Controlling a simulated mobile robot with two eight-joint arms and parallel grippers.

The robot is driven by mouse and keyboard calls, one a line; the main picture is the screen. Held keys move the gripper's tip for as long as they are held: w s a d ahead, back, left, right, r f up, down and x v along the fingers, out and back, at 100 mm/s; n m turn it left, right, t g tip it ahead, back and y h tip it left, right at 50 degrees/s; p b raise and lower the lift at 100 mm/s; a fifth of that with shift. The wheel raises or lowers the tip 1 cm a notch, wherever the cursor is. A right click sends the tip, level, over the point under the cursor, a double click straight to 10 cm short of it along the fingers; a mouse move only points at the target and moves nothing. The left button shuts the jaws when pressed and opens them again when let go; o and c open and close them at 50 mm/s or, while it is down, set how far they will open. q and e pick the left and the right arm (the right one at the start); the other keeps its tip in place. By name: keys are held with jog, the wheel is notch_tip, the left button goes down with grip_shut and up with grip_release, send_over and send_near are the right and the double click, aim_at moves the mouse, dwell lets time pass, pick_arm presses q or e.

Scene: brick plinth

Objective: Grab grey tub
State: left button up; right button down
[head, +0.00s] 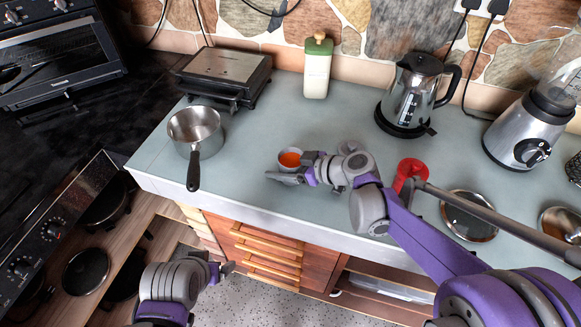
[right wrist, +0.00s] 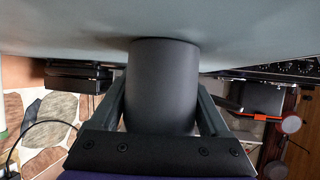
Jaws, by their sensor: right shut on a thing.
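The grey tub (right wrist: 162,88) is a dark grey, smooth cylinder in the right wrist view, touching the countertop, which appears upside down there. In the head view the small round tub (head: 289,159) shows orange inside, near the counter's front edge. My right gripper (head: 287,168) is at the tub, with its fingers on either side. In the right wrist view the right gripper (right wrist: 162,100) is shut on the tub. My left gripper (head: 223,271) is low at the left, in front of the drawers and away from the tub; its jaw opening is unclear.
A saucepan (head: 196,135) stands left of the tub, its handle towards the front edge. A red object (head: 409,172) and a round lid (head: 470,216) are to the right. A kettle (head: 411,96), a green-and-cream canister (head: 317,68) and a grill (head: 225,75) stand behind.

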jog(key=shift+r, duration=0.2)
jog(key=shift+r+p, duration=0.6)
jog(key=shift+r, duration=4.1)
